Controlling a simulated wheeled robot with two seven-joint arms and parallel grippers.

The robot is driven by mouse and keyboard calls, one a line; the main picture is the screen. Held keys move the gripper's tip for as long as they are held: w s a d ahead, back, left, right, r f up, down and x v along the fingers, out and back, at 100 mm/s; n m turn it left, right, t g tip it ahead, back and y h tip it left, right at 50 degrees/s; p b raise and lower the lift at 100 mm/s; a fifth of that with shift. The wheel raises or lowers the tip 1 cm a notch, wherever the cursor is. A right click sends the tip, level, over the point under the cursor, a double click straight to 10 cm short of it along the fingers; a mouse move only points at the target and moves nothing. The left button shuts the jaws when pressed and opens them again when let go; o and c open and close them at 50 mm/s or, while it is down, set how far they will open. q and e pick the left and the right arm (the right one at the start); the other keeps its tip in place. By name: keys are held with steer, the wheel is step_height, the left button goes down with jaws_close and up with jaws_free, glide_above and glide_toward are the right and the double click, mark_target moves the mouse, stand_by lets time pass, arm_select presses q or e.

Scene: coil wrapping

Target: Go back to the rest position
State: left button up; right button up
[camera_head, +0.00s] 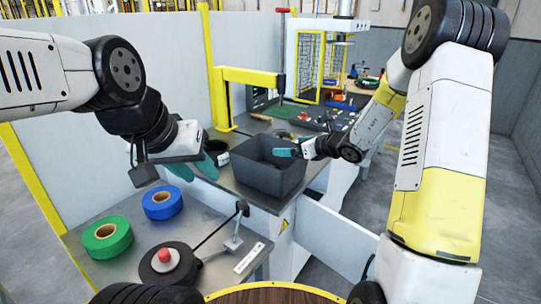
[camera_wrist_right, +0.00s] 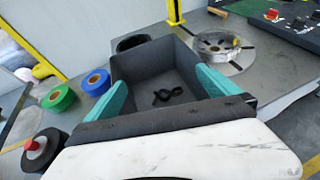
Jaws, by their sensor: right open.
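My left gripper (camera_head: 194,170) hangs over the left edge of the grey worktop, with its teal fingers showing apart and nothing seen between them. My right gripper (camera_head: 286,152) is at the grey bin (camera_head: 262,180), on its right side. In the right wrist view its teal fingers (camera_wrist_right: 165,95) are wide apart, with nothing between them. The bin's open top (camera_wrist_right: 145,62) lies beyond the fingers in that view. A small black looped item (camera_wrist_right: 167,95) lies on the bin floor.
A green roll (camera_head: 107,240), a blue roll (camera_head: 162,204) and a black reel with a red knob (camera_head: 165,262) stand on the lower table at the left. A yellow post (camera_head: 221,100) and a round metal fixture (camera_wrist_right: 222,48) are behind the bin.

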steer(key=s+a+r+n+g, duration=0.2)
steer(key=s+r+n, duration=0.4)
steer(key=s+n, duration=0.3)
steer(key=s+a+r+n+g, duration=0.25)
steer(key=s+r+n, duration=0.4)
steer(key=s, duration=0.45)
steer(key=s+d+n+h, duration=0.6)
steer(key=s+d+n, duration=0.6)
steer(key=s, duration=0.3)
steer(key=shift+s+d+r+n+t+h, duration=0.25)
steer(key=shift+s+r+n+t+h, duration=0.1)
steer(key=shift+r+h, duration=0.1)
